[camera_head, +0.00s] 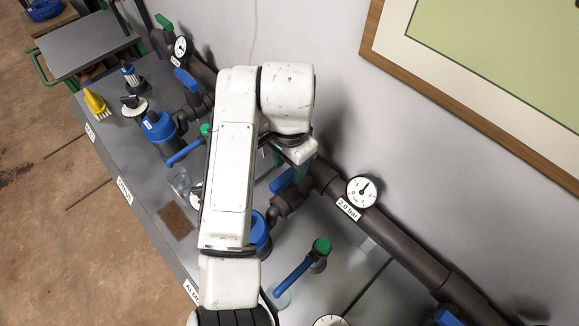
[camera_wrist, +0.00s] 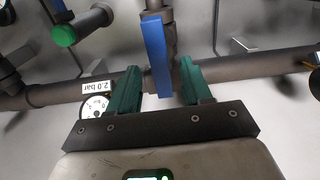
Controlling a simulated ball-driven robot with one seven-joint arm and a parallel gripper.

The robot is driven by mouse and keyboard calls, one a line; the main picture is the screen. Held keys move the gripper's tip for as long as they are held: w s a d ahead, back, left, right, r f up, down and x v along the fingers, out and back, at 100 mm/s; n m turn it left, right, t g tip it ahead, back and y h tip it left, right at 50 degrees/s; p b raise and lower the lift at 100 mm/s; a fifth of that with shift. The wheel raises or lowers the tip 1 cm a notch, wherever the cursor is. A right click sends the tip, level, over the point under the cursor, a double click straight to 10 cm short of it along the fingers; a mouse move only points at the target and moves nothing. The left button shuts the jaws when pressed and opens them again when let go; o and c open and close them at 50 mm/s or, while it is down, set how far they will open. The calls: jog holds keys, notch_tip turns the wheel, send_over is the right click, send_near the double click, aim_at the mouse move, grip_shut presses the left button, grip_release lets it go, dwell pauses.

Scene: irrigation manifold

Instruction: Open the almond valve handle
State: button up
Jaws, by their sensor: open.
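A blue valve handle (camera_head: 282,181) sits on the grey pipework beside my arm in the head view. A blue handle also shows upright in the wrist view (camera_wrist: 154,45), its lower end between my fingers. My gripper (camera_wrist: 158,70) is open, with one green finger on each side of this handle. A gap shows at the left finger; whether the right one touches is unclear. In the head view my arm hides most of the gripper. A label starting "ALM" (camera_head: 192,291) is on the bench edge, partly hidden by my arm.
A dark pipe (camera_head: 415,255) runs along the wall, with a gauge (camera_head: 362,191) marked 2.0 bar. A blue lever with a green cap (camera_head: 321,246) stands nearby. A brown pad (camera_head: 175,221) and a glass (camera_head: 180,180) sit left of my arm.

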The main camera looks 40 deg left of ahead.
aim_at(289, 173)
notch_tip(289, 173, up, 9)
jog(key=p, duration=0.2)
jog(key=shift+r, duration=0.1)
jog(key=shift+r+p, duration=0.55)
jog(key=shift+r, duration=0.85)
